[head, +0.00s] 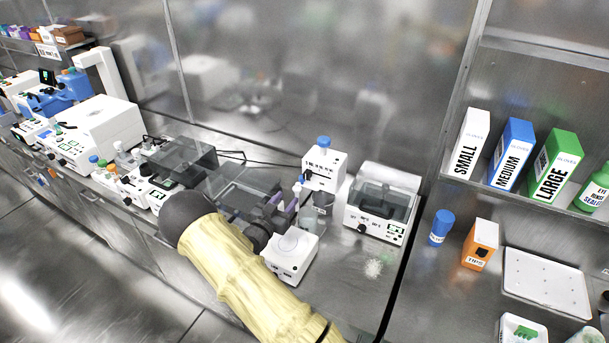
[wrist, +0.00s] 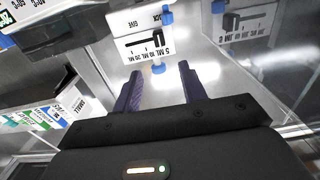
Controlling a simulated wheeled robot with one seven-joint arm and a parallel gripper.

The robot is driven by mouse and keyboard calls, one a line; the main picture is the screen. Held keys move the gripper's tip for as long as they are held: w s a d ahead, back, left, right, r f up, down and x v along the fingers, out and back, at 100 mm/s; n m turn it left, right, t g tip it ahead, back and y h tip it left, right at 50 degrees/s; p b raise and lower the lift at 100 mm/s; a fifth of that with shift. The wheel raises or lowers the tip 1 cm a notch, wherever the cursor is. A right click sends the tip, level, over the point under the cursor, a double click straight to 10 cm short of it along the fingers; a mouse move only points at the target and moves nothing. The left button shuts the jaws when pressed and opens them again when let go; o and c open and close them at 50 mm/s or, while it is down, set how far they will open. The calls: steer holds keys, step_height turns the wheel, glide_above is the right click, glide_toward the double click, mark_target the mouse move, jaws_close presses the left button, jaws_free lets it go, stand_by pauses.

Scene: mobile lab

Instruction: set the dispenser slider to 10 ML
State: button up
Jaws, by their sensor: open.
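The dispenser (head: 325,170) is a white box with a blue cap on top, standing at the back of the bench. In the wrist view the dispenser front (wrist: 135,25) appears upside down, with a printed ML scale. A black slider knob (wrist: 158,38) stands out from it, seemingly nearer the 5 ML end; its exact mark is hard to read. My gripper (head: 285,200) is just in front and left of the dispenser. In the wrist view its purple fingers (wrist: 162,88) are apart, with nothing between them. They are short of the slider and not touching it.
A white device with a round top (head: 291,255) stands close below my gripper. A clear-lidded white machine (head: 382,205) is right of the dispenser, and a dark transparent-lidded unit (head: 185,155) is to the left. A steel wall (head: 310,70) rises behind, reflecting the dispenser.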

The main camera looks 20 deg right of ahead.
mark_target(306, 175)
steer(key=p+x, duration=0.4)
steer(key=x, duration=0.9)
steer(key=shift+w+d, duration=0.1)
steer(key=shift+d, duration=0.15)
jaws_close()
